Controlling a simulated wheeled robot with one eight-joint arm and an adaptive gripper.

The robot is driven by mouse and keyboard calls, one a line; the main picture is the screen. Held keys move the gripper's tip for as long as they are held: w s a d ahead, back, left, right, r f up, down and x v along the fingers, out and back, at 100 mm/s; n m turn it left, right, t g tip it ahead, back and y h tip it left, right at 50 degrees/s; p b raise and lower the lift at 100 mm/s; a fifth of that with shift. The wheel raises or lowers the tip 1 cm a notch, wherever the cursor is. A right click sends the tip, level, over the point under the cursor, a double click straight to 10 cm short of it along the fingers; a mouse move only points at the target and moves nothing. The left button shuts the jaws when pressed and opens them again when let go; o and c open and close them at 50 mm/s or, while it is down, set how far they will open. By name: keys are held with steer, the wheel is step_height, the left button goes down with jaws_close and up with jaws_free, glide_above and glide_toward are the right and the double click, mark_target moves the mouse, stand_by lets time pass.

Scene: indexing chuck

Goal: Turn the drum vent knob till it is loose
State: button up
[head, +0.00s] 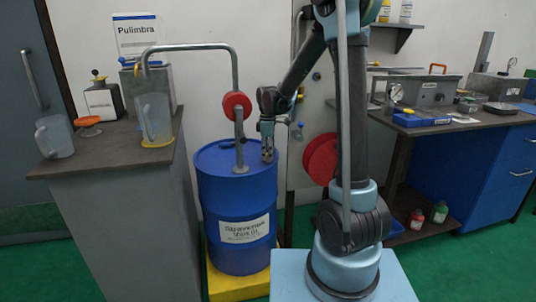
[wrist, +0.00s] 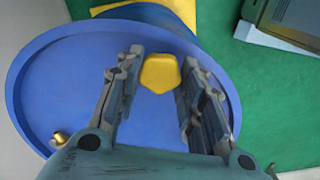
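The blue drum (head: 215,190) stands upright on a yellow base, with a white label on its side. Its round top (wrist: 60,85) fills much of the wrist view. A yellow, faceted knob (wrist: 160,73) shows in the wrist view between the ends of my gripper's two fingers (wrist: 160,62). A gap shows on each side of the knob, so the fingers are open and not seen touching it. In the head view my gripper (head: 268,152) points down over the right part of the drum top, and I cannot make out the knob there.
A metal pipe (head: 235,70) with a red disc (head: 237,104) rises from the drum, left of my gripper. A small brass fitting (wrist: 60,138) shows near the drum's rim. A grey cabinet (head: 115,215) with jugs stands left; a workbench (head: 455,160) stands right.

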steer(key=shift+c, duration=0.3)
steer(key=o, duration=1.1)
steer(key=shift+r, duration=0.1)
steer(key=shift+w+r, duration=0.1)
steer(key=shift+r, duration=3.5)
